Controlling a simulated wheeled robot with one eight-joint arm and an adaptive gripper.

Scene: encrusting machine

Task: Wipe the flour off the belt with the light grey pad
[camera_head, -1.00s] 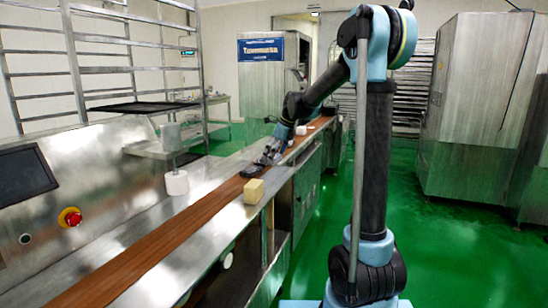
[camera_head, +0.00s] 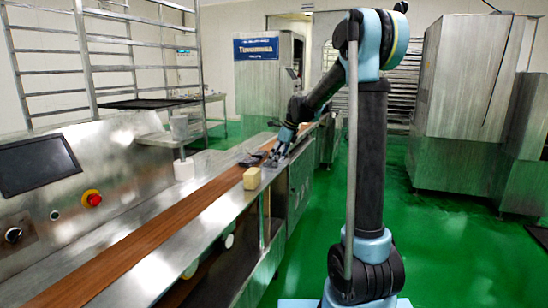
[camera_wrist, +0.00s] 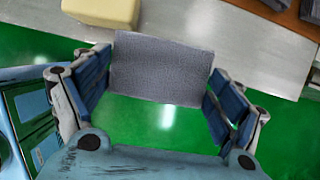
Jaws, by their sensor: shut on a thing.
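The light grey pad (camera_wrist: 160,68) is between the two fingers of my gripper (camera_wrist: 160,75), which is shut on it. In the wrist view the pad is over the steel front edge and the green floor, beside the belt. The brown belt (camera_head: 165,225) runs along the machine from front left to back right; a bit of it shows in the wrist view (camera_wrist: 276,4). In the head view my gripper (camera_head: 274,152) is at the belt's near side, and the pad is too small to make out. I cannot make out flour on the belt.
A pale yellow block (camera_head: 251,178) stands on the steel ledge (camera_head: 215,215) near my gripper. A dark object (camera_head: 252,159) lies on the belt close by. A red button (camera_head: 92,198) is on the panel.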

